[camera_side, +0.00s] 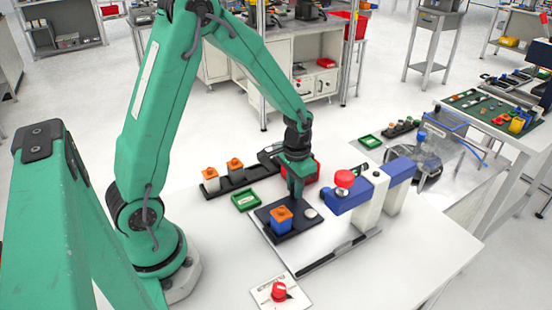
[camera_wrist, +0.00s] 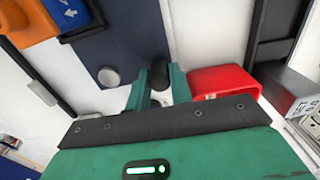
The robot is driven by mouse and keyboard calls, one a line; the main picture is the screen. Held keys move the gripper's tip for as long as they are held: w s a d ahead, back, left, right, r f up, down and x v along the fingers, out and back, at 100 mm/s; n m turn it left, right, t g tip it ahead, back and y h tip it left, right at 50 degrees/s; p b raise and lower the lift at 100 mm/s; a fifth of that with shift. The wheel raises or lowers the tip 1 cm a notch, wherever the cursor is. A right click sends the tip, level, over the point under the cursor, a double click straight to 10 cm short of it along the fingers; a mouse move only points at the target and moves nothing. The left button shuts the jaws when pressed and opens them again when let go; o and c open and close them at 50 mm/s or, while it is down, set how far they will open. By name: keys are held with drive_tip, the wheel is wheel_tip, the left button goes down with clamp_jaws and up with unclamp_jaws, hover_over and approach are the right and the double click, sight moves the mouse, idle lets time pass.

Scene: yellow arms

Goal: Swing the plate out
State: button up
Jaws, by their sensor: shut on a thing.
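The dark plate (camera_side: 266,213) lies on the white table in front of my arm. A blue block with an orange top (camera_side: 280,219) stands on it, and a small silver disc (camera_side: 310,213) sits near its right side. In the wrist view the plate (camera_wrist: 135,35) shows with the disc (camera_wrist: 109,77) and a black knob (camera_wrist: 160,72) at its edge. My gripper (camera_side: 295,192) is low at the plate's back edge. In the wrist view its fingers (camera_wrist: 161,88) are on both sides of the knob, shut on it. The knob is hidden in the side view.
A blue and white press with a red knob (camera_side: 344,179) stands close right of the plate. A red bin (camera_side: 313,172) is just behind my gripper. A green tray (camera_side: 245,200) and black rack (camera_side: 236,182) lie to the left. A red button (camera_side: 278,291) is in front.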

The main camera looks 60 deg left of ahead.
drive_tip(key=shift+w+a, duration=0.1)
drive_tip(key=shift+w, duration=0.2)
drive_tip(key=o, duration=0.5)
drive_tip(key=shift+o, duration=0.2)
drive_tip(key=shift+r, duration=0.15)
drive_tip(key=shift+r, duration=3.6)
drive_tip(key=shift+s, duration=0.1)
drive_tip(key=shift+s+r, duration=0.15)
drive_tip(key=shift+r, duration=0.35)
drive_tip(key=s+d+r+t, duration=0.4)
drive_tip(key=s+r+t, duration=0.1)
drive_tip(key=s+r, duration=0.8)
drive_tip(key=shift+s+r+t, duration=0.15)
drive_tip(key=shift+s+t, duration=0.15)
drive_tip(key=shift+s, duration=0.8)
